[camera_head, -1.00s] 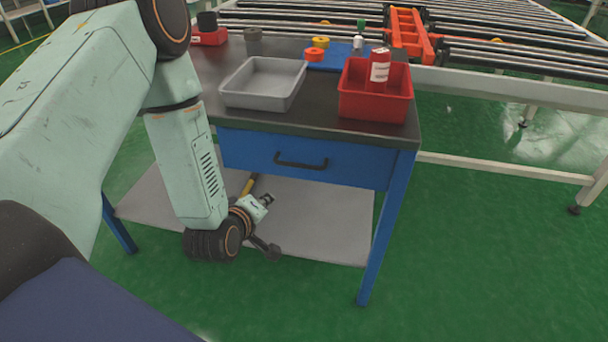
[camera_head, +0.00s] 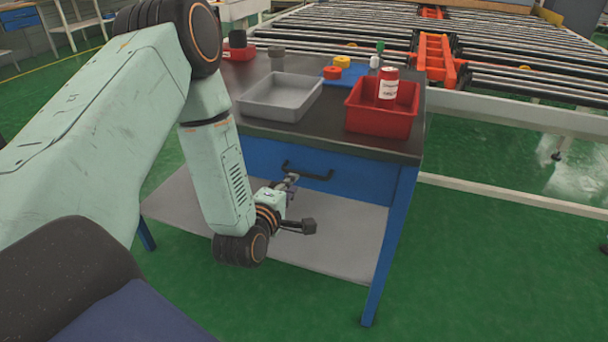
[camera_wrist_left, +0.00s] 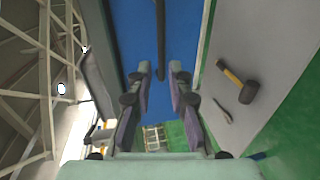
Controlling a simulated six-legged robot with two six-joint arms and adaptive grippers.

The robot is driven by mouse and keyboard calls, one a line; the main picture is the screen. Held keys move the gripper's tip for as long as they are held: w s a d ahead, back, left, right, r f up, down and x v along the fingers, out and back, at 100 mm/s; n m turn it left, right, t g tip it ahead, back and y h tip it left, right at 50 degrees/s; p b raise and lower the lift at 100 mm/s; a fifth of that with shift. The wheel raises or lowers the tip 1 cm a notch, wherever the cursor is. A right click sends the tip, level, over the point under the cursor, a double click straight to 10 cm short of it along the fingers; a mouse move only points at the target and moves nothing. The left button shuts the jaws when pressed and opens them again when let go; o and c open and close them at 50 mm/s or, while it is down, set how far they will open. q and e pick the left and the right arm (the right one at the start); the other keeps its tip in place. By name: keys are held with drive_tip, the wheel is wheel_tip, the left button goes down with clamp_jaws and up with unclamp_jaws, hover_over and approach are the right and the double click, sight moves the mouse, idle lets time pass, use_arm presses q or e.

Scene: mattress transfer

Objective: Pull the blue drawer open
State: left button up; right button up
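The blue drawer (camera_head: 345,177) sits under the dark tabletop, and its front looks flush with the table frame. Its black bar handle (camera_head: 318,177) runs across the front. My left gripper (camera_head: 292,180) is at the left part of the handle. In the left wrist view, the two fingers of my left gripper (camera_wrist_left: 159,73) are apart, with the dark handle (camera_wrist_left: 160,35) lying along the gap between them against the blue front. I cannot tell whether the fingers touch the handle. My right gripper is not in view.
The table (camera_head: 270,128) carries a grey tray (camera_head: 283,113), a red bin (camera_head: 381,122) with a red can (camera_head: 388,88) and small items. A grey lower shelf (camera_head: 345,250) lies beneath; a hammer (camera_wrist_left: 237,80) shows there in the wrist view. Green floor (camera_head: 500,270) is clear at right.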

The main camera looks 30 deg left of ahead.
sight(301, 174)
use_arm(q)
drive_tip(key=b+x, duration=0.2)
drive_tip(key=x, duration=0.6)
drive_tip(key=shift+s+f, duration=0.1)
drive_tip(key=shift+f, duration=0.05)
drive_tip(key=shift+c, duration=0.4)
clamp_jaws()
